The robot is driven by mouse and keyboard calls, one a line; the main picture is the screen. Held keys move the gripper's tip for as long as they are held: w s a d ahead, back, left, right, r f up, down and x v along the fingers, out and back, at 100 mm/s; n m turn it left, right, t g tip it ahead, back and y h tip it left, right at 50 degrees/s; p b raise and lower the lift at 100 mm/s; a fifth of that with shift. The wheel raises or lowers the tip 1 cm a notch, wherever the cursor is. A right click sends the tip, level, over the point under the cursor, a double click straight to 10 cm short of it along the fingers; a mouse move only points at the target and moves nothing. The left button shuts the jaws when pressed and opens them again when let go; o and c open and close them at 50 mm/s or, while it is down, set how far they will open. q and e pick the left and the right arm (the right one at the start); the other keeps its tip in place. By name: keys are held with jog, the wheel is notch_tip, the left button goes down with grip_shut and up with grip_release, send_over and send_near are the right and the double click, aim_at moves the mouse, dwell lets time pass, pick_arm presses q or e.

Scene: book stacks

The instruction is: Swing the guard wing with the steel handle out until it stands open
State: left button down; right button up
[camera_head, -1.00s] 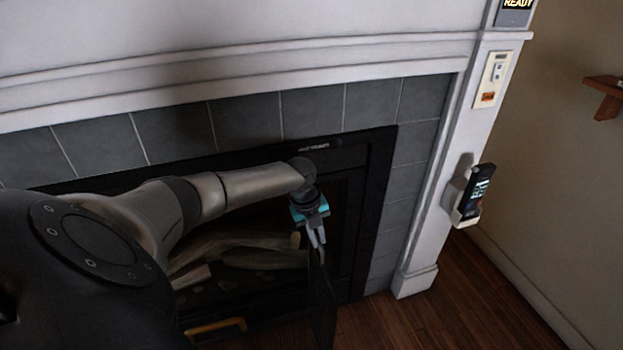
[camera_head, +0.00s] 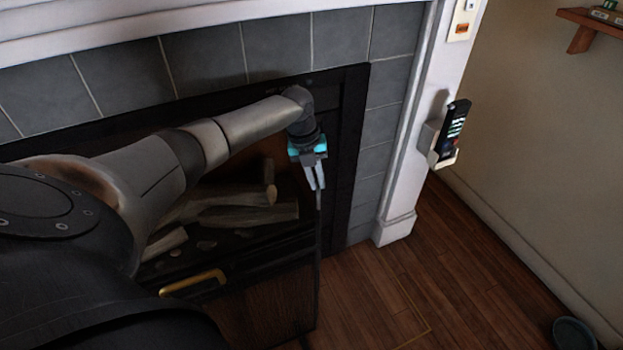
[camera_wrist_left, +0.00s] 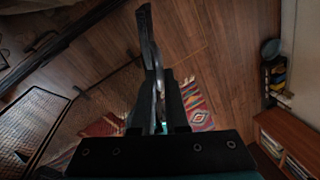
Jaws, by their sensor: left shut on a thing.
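The guard wing (camera_head: 285,300) is a dark, see-through mesh panel in front of the fireplace in the head view, with its upright edge just below my left gripper (camera_head: 317,186). That gripper points down and is shut on the steel handle, which is mostly hidden between the fingers. In the left wrist view, my left gripper's fingers (camera_wrist_left: 158,88) are closed together around a thin dark upright part. A brass handle (camera_head: 193,282) shows to the left, near the firebox's lower front. My right gripper is not in view.
The firebox holds several logs (camera_head: 245,205) behind my left arm. A white pillar (camera_head: 408,170) with a handset (camera_head: 452,133) stands to the right. The wood floor (camera_head: 410,280) in front is clear. A patterned rug (camera_wrist_left: 195,105) and a low bookcase (camera_wrist_left: 290,135) show in the wrist view.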

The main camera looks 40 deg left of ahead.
pick_arm(q)
jog(key=shift+d+f, duration=0.1)
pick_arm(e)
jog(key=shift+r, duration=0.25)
pick_arm(q)
jog(key=c, duration=0.9)
grip_release()
jog(key=shift+r, duration=0.3)
jog(key=shift+s+a+r+p, duration=0.35)
jog(key=shift+r+p, duration=0.7)
jog(key=shift+r, duration=1.35)
jog(key=shift+s+a+r+p, duration=0.35)
jog(key=shift+r+p, duration=0.7)
jog(key=shift+r, duration=1.35)
jog(key=shift+s+a+r+p, duration=0.15)
jog(key=shift+a+r+p, duration=0.65)
jog(key=shift+r, duration=1.6)
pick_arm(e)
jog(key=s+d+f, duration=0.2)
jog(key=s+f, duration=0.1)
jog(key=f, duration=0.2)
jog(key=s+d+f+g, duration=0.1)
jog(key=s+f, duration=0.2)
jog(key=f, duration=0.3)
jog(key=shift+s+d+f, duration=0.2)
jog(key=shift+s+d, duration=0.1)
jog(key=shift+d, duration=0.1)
pick_arm(q)
jog(key=shift+d, duration=0.3)
jog(key=shift+d, duration=0.1)
